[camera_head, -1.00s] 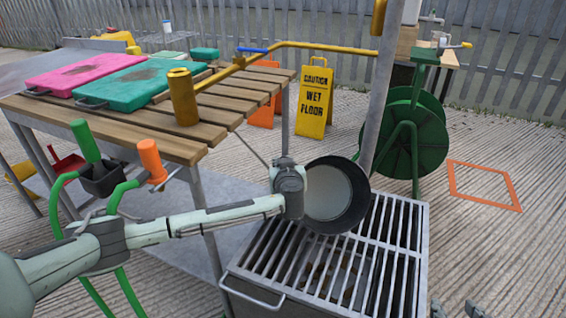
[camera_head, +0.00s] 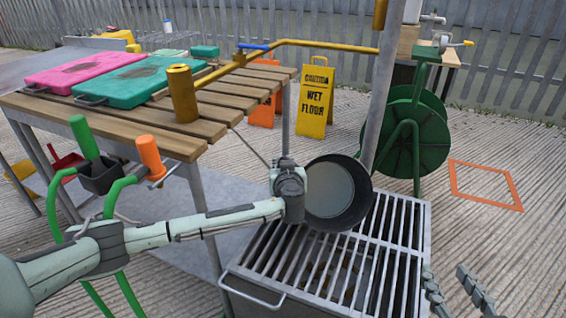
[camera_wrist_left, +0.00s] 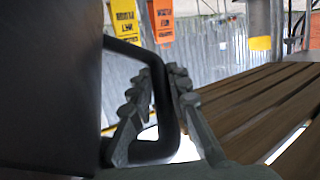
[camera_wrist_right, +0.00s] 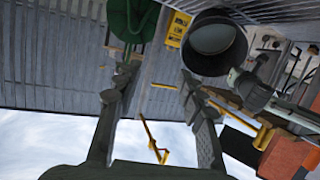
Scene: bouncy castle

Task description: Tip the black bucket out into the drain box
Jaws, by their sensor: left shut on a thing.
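The black bucket (camera_head: 347,211) is tilted, its round mouth turned towards the head camera, with a grey-green surface inside. It is above the back left part of the drain box (camera_head: 424,262), a grey metal box with a slatted grate and a front handle. My left gripper (camera_head: 290,190) is at the bucket's left side. In the left wrist view its fingers (camera_wrist_left: 160,80) are shut around the bucket's black side handle (camera_wrist_left: 162,110). My right gripper (camera_head: 446,270) is open and empty at the right of the drain box. The bucket also shows in the right wrist view (camera_wrist_right: 197,62).
A slatted wooden table (camera_head: 214,131) with pink and teal cases stands at the left. A grey post (camera_head: 382,100) rises behind the bucket. A green hose reel (camera_head: 418,140) and a yellow wet-floor sign (camera_head: 315,100) stand behind.

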